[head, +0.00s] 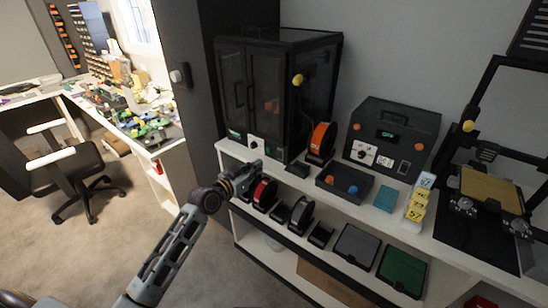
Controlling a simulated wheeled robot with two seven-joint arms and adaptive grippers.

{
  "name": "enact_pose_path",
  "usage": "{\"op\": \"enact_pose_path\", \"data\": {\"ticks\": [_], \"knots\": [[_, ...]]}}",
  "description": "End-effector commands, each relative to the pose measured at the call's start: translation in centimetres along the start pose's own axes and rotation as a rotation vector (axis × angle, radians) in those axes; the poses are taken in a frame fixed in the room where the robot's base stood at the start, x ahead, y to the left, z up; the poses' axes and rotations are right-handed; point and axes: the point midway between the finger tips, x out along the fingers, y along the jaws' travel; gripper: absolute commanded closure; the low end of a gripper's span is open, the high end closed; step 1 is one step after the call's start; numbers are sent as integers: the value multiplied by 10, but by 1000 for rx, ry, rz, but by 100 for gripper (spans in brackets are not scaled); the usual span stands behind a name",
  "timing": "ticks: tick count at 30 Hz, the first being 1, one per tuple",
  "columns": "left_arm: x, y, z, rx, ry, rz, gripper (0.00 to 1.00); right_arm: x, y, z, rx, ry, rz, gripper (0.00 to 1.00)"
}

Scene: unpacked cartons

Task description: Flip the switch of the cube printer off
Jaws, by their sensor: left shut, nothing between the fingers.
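The cube printer appears to be the black boxy enclosure with dark glass doors (232,92), standing at the left end of the white shelf. A small white panel with a dark round knob (254,144) sits low on its front. I cannot tell which part is its switch or how it is set. My left gripper (256,168) is shut and empty, just below that panel at the shelf's front edge. I cannot tell whether it touches anything. My right gripper is not in view.
A smaller dark box with a dial (365,153) and an open-frame printer (490,187) stand to the right. The floor at left is clear beside a chair (65,165).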

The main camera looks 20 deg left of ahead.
Motion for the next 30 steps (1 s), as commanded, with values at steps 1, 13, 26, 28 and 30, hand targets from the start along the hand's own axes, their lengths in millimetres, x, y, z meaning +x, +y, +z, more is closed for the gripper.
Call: {"op": "enact_pose_path", "data": {"ticks": [1,13,26,28,30], "knots": [[5,0,-1,-1,2,0,100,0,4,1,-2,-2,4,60],[39,0,-1,0,1,0,100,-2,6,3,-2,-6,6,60],[77,0,-1,0,1,0,100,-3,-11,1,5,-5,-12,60],[84,0,-2,-1,2,1,100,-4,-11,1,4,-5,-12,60],[89,0,-1,-1,1,1,100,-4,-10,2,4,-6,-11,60]]}}
